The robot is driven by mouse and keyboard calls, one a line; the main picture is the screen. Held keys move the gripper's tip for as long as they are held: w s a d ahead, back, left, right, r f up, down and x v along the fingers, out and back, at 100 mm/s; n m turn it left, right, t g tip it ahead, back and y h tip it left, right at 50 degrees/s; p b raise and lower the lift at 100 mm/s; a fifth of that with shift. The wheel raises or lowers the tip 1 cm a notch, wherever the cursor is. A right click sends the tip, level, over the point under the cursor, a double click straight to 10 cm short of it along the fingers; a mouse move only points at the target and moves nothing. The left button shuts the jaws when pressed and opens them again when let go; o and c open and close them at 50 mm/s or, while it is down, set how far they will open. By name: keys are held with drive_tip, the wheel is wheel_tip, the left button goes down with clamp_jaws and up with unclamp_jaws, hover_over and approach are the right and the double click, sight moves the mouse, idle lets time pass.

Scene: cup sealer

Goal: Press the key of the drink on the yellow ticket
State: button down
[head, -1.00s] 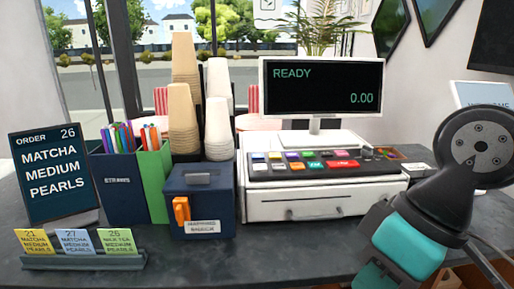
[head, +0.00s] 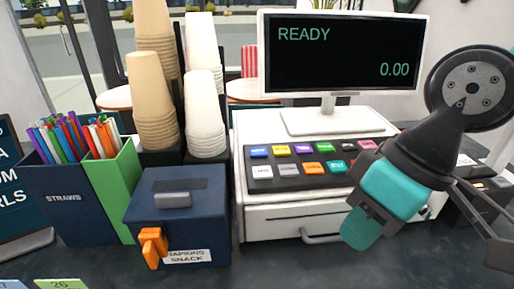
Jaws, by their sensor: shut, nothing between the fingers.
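The white cash register (head: 275,190) stands on the counter with a dark key panel (head: 277,184) of coloured keys on its top. Blue, yellow, purple and green keys show in the back row; white, grey, orange and teal keys show in front. The key labels are too small to read. My gripper (head: 362,228) is shut and empty, pointing down in front of the register's right part, apart from the keys. My arm hides the panel's right end. The yellow ticket is out of view; only a green ticket (head: 58,284) and a blue edge show at the bottom left.
The register screen (head: 340,55) reads READY and 0.00. The order board (head: 15,225) is cut off.

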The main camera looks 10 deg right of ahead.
drive_tip(key=w+a+r+m+t+p, duration=0.1)
drive_tip(key=w+a+r+m+p, duration=0.1)
drive_tip(key=w, duration=0.3)
drive_tip(key=w+a+r+m+t+p, duration=0.1)
drive_tip(key=w+r+p, duration=0.1)
drive_tip(key=w, duration=0.4)
wheel_tip(320, 180, up, 2)
drive_tip(key=m+t+y+p, duration=0.1)
drive_tip(key=m+t+p, duration=0.4)
drive_tip(key=m+p, duration=0.1)
hover_over(261, 150)
drive_tip(key=shift+r+b, duration=0.15)
drive_tip(key=shift+b, duration=0.15)
wheel_tip(261, 150, down, 9)
drive_tip(key=b, duration=0.6)
drive_tip(key=shift+b, duration=0.4)
drive_tip(key=shift+f+b, duration=0.3)
drive_tip(key=shift+b, duration=0.05)
